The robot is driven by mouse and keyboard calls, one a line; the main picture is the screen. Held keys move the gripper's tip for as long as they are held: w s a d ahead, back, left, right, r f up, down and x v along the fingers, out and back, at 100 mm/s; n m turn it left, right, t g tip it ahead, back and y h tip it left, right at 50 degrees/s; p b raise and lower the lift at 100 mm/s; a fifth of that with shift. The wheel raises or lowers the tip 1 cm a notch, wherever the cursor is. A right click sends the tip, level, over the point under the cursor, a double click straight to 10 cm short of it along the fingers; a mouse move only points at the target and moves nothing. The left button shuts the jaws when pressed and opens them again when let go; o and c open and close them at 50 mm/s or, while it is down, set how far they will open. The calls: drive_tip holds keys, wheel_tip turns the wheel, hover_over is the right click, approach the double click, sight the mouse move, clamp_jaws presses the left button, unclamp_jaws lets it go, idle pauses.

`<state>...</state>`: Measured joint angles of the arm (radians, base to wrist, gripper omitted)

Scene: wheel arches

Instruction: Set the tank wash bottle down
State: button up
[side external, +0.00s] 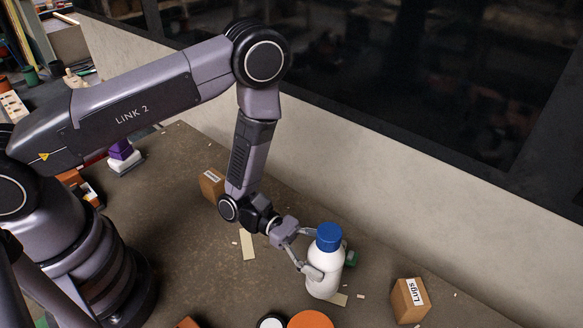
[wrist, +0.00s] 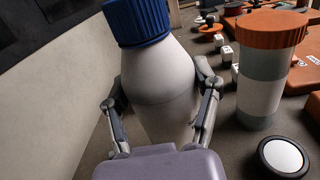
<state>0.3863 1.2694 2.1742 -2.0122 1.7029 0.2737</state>
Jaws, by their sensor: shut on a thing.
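The tank wash bottle (side external: 325,270) is white with a blue cap (side external: 329,236). It stands upright between the fingers of my gripper (side external: 308,252) in the side external view. In the wrist view the bottle (wrist: 160,85) fills the middle, its ribbed blue cap (wrist: 138,20) at the top. My gripper (wrist: 160,105) is shut on the bottle's body, one finger on each side. The bottle's base is close to the table (side external: 185,270); I cannot tell whether it touches.
A "Lugs" box (side external: 408,300) stands right of the bottle. A green object (side external: 351,258) is partly hidden behind it. A large orange-lidded container (wrist: 262,75) and a round white-topped item (wrist: 283,156) stand to the right in the wrist view. A pale wall (side external: 430,185) runs behind.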

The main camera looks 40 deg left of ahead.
sight(324, 271)
drive_tip(key=shift+f, duration=2.3)
drive_tip(key=shift+f, duration=0.15)
drive_tip(key=o, duration=1.2)
drive_tip(key=shift+o, duration=0.2)
